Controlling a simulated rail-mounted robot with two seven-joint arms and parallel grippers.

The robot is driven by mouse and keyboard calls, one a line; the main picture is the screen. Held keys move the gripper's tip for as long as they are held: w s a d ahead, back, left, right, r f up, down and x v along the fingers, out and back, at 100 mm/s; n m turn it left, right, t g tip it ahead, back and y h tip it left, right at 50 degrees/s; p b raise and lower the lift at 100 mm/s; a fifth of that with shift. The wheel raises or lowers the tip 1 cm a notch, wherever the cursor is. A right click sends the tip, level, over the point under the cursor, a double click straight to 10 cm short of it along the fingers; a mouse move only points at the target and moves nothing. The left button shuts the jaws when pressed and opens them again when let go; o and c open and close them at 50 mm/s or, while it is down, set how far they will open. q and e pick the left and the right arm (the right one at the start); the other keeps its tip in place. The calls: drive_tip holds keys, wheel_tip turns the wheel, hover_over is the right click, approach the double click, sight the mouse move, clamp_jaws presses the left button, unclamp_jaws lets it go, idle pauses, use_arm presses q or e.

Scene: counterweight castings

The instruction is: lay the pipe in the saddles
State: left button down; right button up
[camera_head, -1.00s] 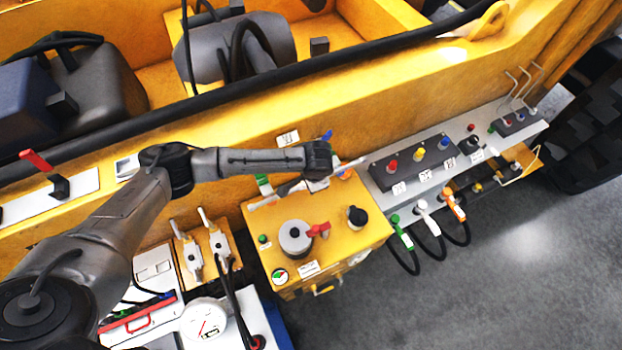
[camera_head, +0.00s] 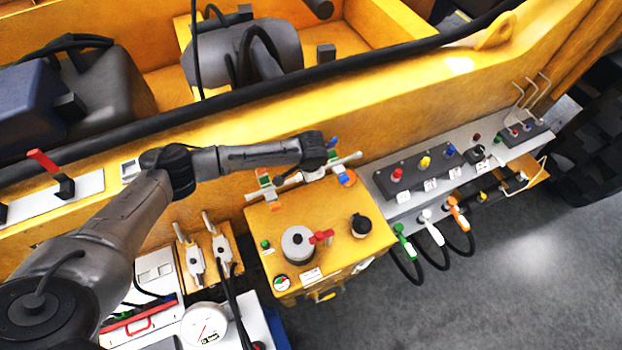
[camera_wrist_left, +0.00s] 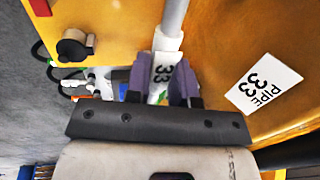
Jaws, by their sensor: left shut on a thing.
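The pipe, a thin pale rod (camera_head: 289,179), lies slanted above the back edge of the yellow box in the head view. My left gripper (camera_head: 314,165) is over its middle. In the left wrist view my purple fingers (camera_wrist_left: 163,88) are shut on the pipe's white sleeve marked 33 (camera_wrist_left: 163,66); its grey part runs away upward. My right gripper is out of view.
The yellow box (camera_head: 345,260) carries a grey knob with a red handle (camera_head: 300,243) and a black knob (camera_head: 360,224). A yellow machine wall stands close behind. Coloured plugs with cables (camera_head: 430,230) are at right.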

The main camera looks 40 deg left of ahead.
use_arm(q)
drive_tip(key=a, duration=0.1)
drive_tip(key=w+a+f+b, duration=0.1)
drive_tip(key=w+a+f, duration=0.1)
drive_tip(key=a, duration=0.1)
drive_tip(key=shift+w+f+b, duration=0.1)
drive_tip(key=shift+f+b, duration=0.1)
drive_tip(key=shift+b, duration=0.15)
idle(0.4)
drive_tip(key=c, duration=1)
unclamp_jaws()
drive_tip(key=shift+o, duration=0.5)
drive_tip(key=shift+f, duration=0.1)
wheel_tip(320, 180, up, 14)
drive_tip(key=s+d+b, duration=0.1)
drive_tip(key=d+b, duration=0.1)
drive_tip(key=shift+s+d+f+b, duration=0.15)
drive_tip(key=shift+d+f+b, duration=0.1)
drive_tip(key=shift+b, duration=0.1)
